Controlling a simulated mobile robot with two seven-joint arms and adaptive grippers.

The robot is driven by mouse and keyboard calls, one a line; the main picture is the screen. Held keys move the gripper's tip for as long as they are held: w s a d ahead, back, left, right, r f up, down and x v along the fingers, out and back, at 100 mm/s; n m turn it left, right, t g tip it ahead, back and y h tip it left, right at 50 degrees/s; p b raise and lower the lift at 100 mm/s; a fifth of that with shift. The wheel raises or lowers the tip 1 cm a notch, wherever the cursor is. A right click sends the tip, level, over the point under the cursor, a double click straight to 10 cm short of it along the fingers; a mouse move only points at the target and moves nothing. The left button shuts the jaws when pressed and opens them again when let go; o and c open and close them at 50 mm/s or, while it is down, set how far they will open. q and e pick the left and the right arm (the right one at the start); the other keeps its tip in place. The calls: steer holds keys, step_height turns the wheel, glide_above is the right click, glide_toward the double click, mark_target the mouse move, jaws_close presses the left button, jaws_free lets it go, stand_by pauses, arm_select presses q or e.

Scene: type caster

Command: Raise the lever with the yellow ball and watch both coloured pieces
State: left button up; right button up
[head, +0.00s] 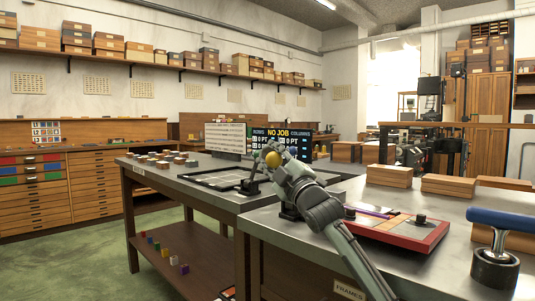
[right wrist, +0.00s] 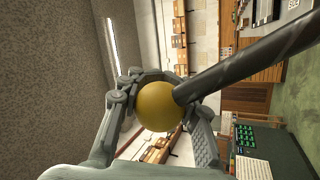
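The yellow ball (head: 272,159) is at the end of a dark lever. In the right wrist view the ball (right wrist: 158,107) sits between my right gripper's fingers, and the lever's dark rod (right wrist: 245,68) runs from it to the upper right. My right gripper (head: 271,153) appears shut around the ball. A dark stand (head: 250,187) shows just below the ball on the bench; the lower rod is partly hidden by my arm. I cannot tell which coloured pieces the task means. My left gripper is not in view.
A red tray (head: 425,244) with purple and orange parts lies on the right bench, beside my arm. A blue-handled tool (head: 495,265) stands nearer. Wooden boxes (head: 389,176) lie behind. Small coloured blocks (head: 165,252) line the lower shelf.

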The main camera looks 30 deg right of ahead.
steer(key=o, duration=0.7)
steer(key=shift+a, duration=0.15)
steer(key=shift+c, duration=0.2)
steer(key=v, duration=1.2)
steer(key=shift+s+f, duration=0.1)
